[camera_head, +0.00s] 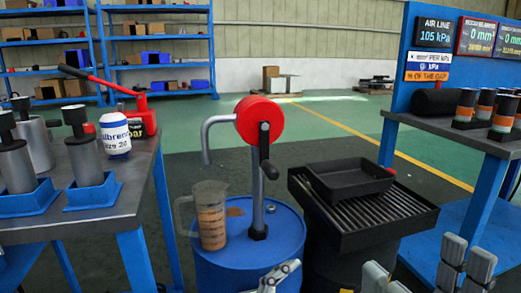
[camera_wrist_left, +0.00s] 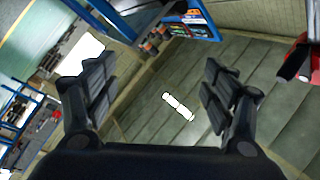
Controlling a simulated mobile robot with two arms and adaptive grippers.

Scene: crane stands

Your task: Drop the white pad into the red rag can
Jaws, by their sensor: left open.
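My left gripper (camera_wrist_left: 155,80) is open in the left wrist view, with nothing between its fingers. Part of it (camera_head: 273,277) shows at the bottom of the head view. A small white oblong thing (camera_wrist_left: 178,106) lies beyond its fingers, apart from them, against the grey floor; I cannot tell whether it is the white pad. My right gripper (camera_head: 425,273) is at the bottom right of the head view, its fingers spread and no object visible between them. I cannot make out a red rag can; a red object with dark parts (camera_wrist_left: 302,58) is cut off at the wrist view's right edge.
A blue drum (camera_head: 225,270) carries a red crank pump (camera_head: 259,120) and a jug (camera_head: 210,215). To its right is a black grated stand (camera_head: 400,220) with a tray (camera_head: 348,180). Workbenches stand left (camera_head: 125,205) and right (camera_head: 460,135). Open floor (camera_head: 340,125) lies behind.

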